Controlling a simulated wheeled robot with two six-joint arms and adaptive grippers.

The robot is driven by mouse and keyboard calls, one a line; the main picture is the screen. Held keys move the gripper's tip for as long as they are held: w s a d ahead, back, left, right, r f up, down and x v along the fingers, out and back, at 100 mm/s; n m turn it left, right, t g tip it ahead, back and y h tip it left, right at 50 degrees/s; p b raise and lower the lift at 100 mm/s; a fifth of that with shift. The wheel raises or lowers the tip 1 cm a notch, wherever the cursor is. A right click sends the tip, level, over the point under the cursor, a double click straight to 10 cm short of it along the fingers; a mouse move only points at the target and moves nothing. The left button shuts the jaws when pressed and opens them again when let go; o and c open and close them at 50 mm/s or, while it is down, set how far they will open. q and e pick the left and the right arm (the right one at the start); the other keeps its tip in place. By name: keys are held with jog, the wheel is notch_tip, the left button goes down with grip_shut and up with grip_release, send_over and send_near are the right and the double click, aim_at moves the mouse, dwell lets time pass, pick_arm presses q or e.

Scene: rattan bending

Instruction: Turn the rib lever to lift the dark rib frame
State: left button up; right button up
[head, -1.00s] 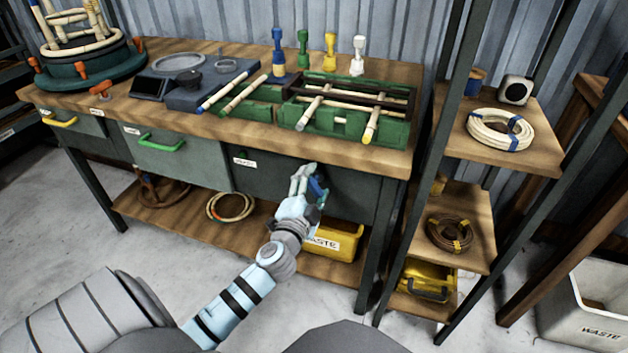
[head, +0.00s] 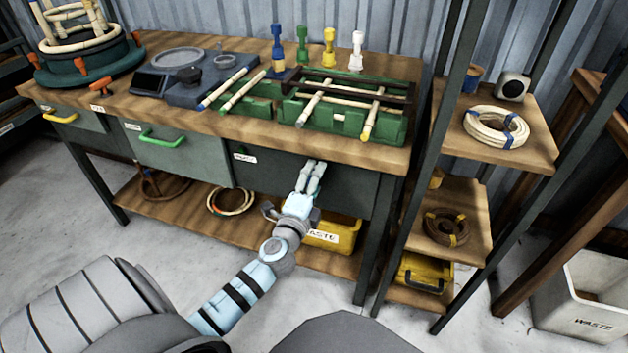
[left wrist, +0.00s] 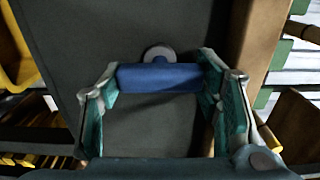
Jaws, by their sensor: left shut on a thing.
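The rib lever shows in the left wrist view as a blue bar (left wrist: 160,78) with a grey round hub (left wrist: 158,53) on a dark panel. My left gripper (head: 315,166) is at the front of the bench, below the top's edge. In the left wrist view its two fingers (left wrist: 160,88) are shut on the blue bar, one at each end. In the head view the lever is hidden by the gripper. The dark rib frame (head: 350,85) is over the green fixture (head: 292,112) on the bench top, close above the pale rattan sticks. My right gripper is not in view.
A bench leg (head: 377,235) and a shelf rack with rattan coils (head: 496,128) stand to the right. Several coloured pegs stand behind the fixture.

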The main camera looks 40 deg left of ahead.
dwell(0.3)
pick_arm(q)
jog(key=o, duration=0.9)
jog(key=shift+o, duration=1.3)
jog(key=shift+s, duration=0.15)
jog(key=v, duration=1.1)
jog(key=shift+s+d, duration=0.25)
jog(key=shift+s, duration=0.1)
